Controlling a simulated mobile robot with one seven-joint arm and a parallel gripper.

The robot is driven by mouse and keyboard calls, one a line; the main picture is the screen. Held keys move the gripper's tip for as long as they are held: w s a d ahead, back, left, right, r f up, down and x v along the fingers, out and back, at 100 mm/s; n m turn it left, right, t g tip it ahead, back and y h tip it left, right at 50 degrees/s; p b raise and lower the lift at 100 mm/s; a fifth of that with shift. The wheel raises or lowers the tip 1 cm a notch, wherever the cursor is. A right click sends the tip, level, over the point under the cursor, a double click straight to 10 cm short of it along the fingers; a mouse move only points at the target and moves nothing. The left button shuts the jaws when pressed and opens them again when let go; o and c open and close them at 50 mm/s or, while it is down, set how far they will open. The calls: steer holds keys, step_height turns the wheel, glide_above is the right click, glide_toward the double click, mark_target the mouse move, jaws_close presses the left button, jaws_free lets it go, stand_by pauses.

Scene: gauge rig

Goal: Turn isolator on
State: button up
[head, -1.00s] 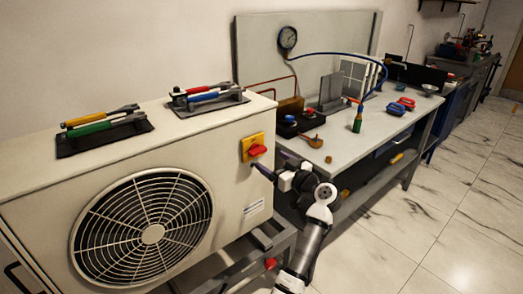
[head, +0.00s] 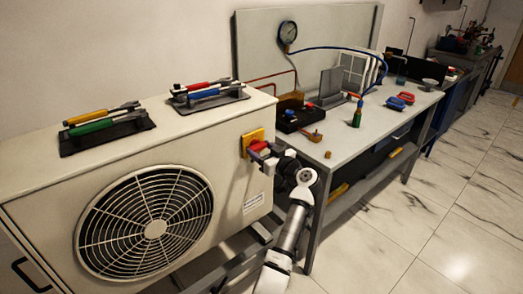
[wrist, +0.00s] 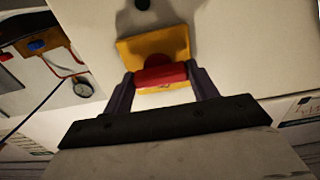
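The isolator is a red handle on a yellow square plate (head: 252,139), fixed to the right end of the beige outdoor unit. In the wrist view the red handle (wrist: 161,75) lies across the picture in front of the yellow plate (wrist: 152,45). My gripper (wrist: 161,78) is at the isolator, its two dark fingers wide apart, one at each end of the handle. I cannot tell whether they touch it. In the head view my gripper (head: 268,157) partly covers the handle.
The beige unit (head: 110,175) has a round fan grille and tool holders on top. The floor at right is clear.

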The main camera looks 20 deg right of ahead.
steer(key=shift+c, duration=1.3)
steer(key=shift+m, duration=0.3)
steer(key=shift+f+m+b, duration=0.1)
steer(key=shift+m+b, duration=0.55)
steer(key=shift+m, duration=0.15)
steer(key=m, duration=0.2)
steer(key=shift+m+b, duration=0.35)
steer(key=shift+m, duration=0.05)
steer(key=m, duration=0.3)
steer(key=shift+r+m, duration=0.2)
steer(key=shift+m, duration=0.1)
steer(key=m+p, duration=0.1)
steer(key=m, duration=0.3)
steer(key=shift+r+m, duration=0.1)
steer(key=shift+m, duration=0.2)
steer(key=m+p, duration=0.2)
steer(key=m, duration=0.2)
steer(key=shift+d+m+p, duration=0.1)
steer(key=shift+m+p, duration=0.2)
steer(key=shift+p, duration=0.05)
